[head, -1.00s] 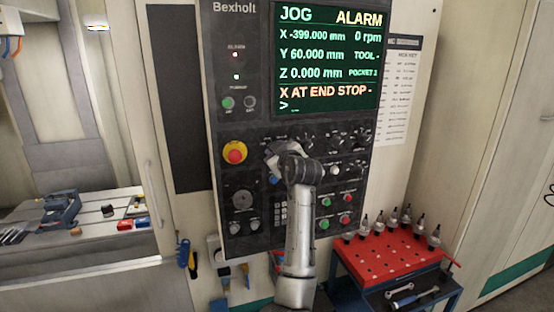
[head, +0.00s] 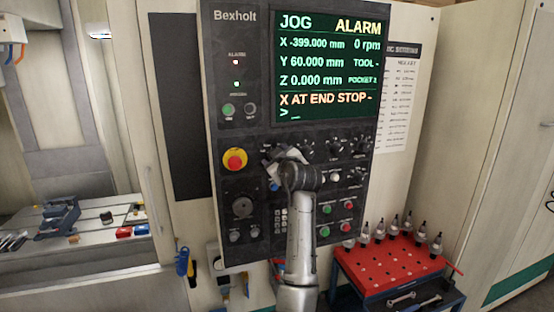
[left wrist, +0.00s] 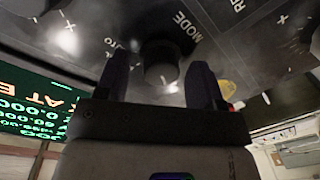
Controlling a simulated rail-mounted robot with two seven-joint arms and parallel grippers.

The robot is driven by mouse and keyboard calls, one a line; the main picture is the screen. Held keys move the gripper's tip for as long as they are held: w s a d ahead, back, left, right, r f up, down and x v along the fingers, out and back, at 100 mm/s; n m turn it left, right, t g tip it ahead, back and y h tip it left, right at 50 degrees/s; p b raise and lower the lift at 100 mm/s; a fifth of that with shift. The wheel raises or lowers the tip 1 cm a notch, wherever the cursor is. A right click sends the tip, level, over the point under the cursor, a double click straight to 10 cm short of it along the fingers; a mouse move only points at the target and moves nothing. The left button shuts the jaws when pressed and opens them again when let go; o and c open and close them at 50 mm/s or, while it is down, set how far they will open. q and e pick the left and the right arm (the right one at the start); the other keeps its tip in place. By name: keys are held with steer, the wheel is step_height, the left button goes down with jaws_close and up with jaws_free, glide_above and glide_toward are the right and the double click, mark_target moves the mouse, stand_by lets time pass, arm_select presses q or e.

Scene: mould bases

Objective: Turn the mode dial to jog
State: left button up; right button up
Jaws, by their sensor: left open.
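The mode dial (left wrist: 160,62) is a black round knob beside the printed word MODE in the left wrist view. My left gripper (left wrist: 158,80) is open, with one dark finger on each side of the knob. I cannot tell whether the fingers touch it. In the head view my left gripper (head: 280,158) is at the control panel (head: 222,130), and my arm and gripper hide the dial. The screen (head: 325,68) reads JOG, ALARM and X AT END STOP. My right gripper is not in view.
A red emergency stop button (head: 234,159) sits left of my gripper. Other knobs and coloured buttons crowd the panel around it. A red tool rack (head: 390,268) with several tool holders stands at lower right. The machine table (head: 85,240) is at the left.

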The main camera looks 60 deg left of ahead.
arm_select(q)
steer(key=s+d+b, duration=0.2)
steer(key=d, duration=1.1)
steer(key=shift+s+d+r, duration=0.25)
steer(key=shift+s+r, duration=0.05)
steer(key=shift+s, duration=0.1)
